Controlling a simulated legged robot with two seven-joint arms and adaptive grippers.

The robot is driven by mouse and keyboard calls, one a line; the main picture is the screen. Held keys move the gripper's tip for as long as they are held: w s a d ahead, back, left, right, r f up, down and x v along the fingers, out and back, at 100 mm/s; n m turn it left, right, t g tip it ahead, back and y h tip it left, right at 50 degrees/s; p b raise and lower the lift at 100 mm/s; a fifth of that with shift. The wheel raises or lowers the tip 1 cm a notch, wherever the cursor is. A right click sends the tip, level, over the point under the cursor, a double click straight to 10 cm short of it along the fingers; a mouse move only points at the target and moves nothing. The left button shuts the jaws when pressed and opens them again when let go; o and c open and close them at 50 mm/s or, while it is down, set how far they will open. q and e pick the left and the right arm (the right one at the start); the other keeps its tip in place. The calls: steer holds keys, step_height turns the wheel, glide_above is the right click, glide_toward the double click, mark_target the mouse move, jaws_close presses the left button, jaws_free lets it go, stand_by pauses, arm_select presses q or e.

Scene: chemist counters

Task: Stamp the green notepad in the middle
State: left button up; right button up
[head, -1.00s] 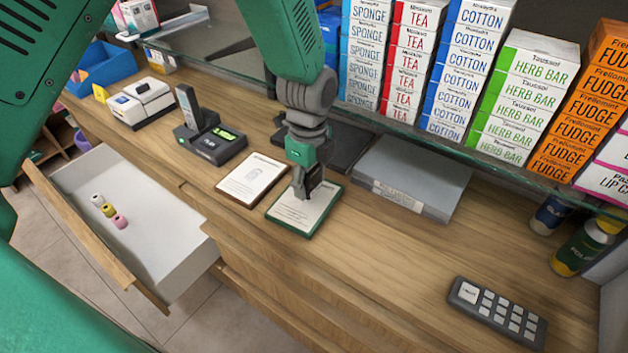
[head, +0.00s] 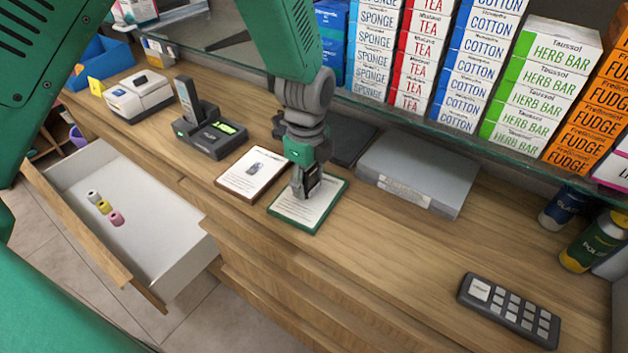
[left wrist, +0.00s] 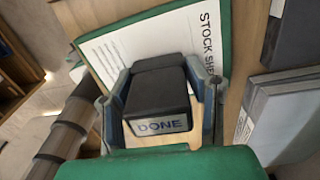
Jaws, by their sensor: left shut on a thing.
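The green-edged notepad (head: 325,200) lies on the wooden counter, with a printed white page. In the left wrist view its page (left wrist: 108,50) carries the heading "STOCK", partly cut off. My left gripper (head: 304,192) is over the notepad, pointing down, and covers part of the page. In the left wrist view my left gripper (left wrist: 163,112) is shut on a dark block-shaped stamp (left wrist: 160,88) labelled "DONE". The stamp's underside is hidden, so I cannot tell whether it touches the page. My right gripper is not in view.
A brown-edged notepad (head: 238,183) lies just left of the green one. A grey flat box (head: 420,170) is to the right, a card terminal (head: 210,135) to the left. A keypad (head: 510,310) lies front right. An open drawer (head: 150,240) juts out at left.

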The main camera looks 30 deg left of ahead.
arm_select(q)
steer(key=shift+a+f, duration=0.15)
steer(key=shift+a, duration=0.2)
steer(key=shift+d, duration=0.5)
steer(key=shift+d+f, duration=0.1)
steer(key=shift+d, duration=0.35)
steer(key=shift+a+f, duration=0.15)
steer(key=shift+a, duration=0.65)
steer(key=shift+d, duration=0.4)
steer(key=shift+d+r+p, duration=0.15)
steer(key=shift+r+p, duration=0.2)
steer(key=shift+r, duration=0.15)
steer(key=r+p, duration=0.4)
steer(key=shift+a, duration=0.4)
steer(key=shift+d+r+p, duration=0.25)
steer(key=shift+r+p, duration=0.8)
steer(key=shift+r, duration=0.05)
steer(key=shift+f, duration=0.1)
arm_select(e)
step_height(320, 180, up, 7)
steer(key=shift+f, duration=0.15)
arm_select(q)
steer(key=shift+a, duration=0.1)
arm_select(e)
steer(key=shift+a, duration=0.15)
